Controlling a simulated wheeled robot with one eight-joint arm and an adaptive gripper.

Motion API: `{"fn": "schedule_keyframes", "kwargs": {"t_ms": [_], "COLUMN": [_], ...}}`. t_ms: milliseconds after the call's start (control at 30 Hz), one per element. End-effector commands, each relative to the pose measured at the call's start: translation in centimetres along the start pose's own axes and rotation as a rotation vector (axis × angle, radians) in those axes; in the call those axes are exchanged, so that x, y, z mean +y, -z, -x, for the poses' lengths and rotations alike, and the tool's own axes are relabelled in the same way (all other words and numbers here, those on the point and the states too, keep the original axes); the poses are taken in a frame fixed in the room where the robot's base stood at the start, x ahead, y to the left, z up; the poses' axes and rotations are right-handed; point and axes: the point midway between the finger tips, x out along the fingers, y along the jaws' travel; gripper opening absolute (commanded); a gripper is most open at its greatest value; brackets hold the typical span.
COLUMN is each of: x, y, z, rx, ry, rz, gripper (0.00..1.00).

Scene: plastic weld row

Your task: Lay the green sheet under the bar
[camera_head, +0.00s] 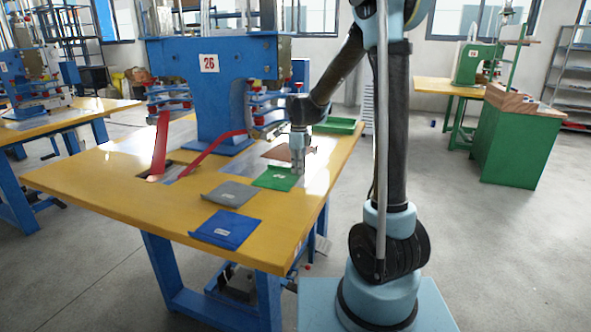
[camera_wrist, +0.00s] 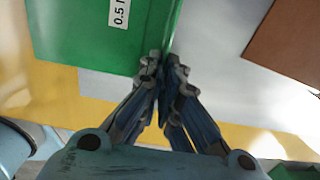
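The green sheet (camera_head: 276,178) lies flat on the yellow table, with a white label and a raised lip along its right edge. In the wrist view the green sheet (camera_wrist: 95,35) fills the upper left. My gripper (camera_head: 298,172) is at that right edge, pointing down. In the wrist view my gripper (camera_wrist: 162,62) has its fingertips close together, one on each side of the thin green lip. The blue press (camera_head: 222,85) marked 26 stands behind on the same table. I cannot clearly pick out its bar.
A grey sheet (camera_head: 230,194) and a blue sheet (camera_head: 226,229) lie nearer the front of the yellow table (camera_head: 110,185). A brown sheet (camera_head: 277,152) lies behind the green one. A green tray (camera_head: 338,125) sits at the back right. Red arms (camera_head: 160,146) slope down from the press.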

Motion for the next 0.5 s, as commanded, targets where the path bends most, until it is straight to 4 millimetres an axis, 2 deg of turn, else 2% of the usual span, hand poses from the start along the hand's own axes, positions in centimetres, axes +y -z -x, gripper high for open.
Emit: {"fn": "schedule_keyframes", "kwargs": {"t_ms": [167, 300, 500], "x": [0.01, 0.02, 0.04], "y": [-0.01, -0.01, -0.01], "z": [-0.07, -0.1, -0.11], "rx": [0.0, 0.0, 0.0], "ry": [0.0, 0.0, 0.0], "rz": [0.0, 0.0, 0.001], "gripper": [0.0, 0.25, 0.25]}}
